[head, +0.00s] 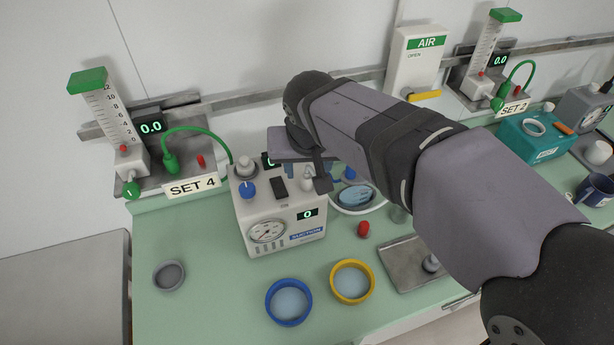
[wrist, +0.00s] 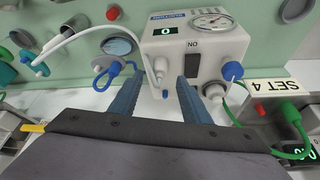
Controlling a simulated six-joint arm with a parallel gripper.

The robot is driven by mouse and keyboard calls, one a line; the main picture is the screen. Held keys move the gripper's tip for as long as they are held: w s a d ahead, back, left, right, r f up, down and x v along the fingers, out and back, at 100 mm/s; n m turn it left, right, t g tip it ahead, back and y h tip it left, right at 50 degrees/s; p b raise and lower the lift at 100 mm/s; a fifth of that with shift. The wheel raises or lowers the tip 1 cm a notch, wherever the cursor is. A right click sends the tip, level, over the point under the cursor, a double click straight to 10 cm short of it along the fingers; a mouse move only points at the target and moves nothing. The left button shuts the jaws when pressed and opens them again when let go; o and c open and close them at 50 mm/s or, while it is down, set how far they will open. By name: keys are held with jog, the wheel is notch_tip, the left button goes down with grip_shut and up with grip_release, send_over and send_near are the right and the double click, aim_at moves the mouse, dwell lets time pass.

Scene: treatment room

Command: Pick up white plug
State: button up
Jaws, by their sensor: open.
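A white plug (wrist: 158,68) stands upright on top of the suction unit (wrist: 205,45), near its edge. It also shows in the head view (head: 307,181), partly covered by my gripper. My gripper (wrist: 161,77) is open, with its two blue fingers on either side of the plug in the wrist view. I cannot tell whether either finger touches it. In the head view my gripper (head: 309,168) is over the back of the unit, and its fingers are partly hidden.
A blue knob (head: 248,190) and a grey-white fitting (head: 245,167) are on the unit's left side. A blue-rimmed dish (head: 289,323) and a yellow-rimmed dish (head: 370,283) lie in front. A metal tray (head: 400,270) is to the right. A white hose (wrist: 75,38) arcs beside the unit.

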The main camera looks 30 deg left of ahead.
aim_at(307, 176)
jog(key=shift+p+x, duration=0.55)
jog(key=shift+x, duration=1.3)
grip_shut()
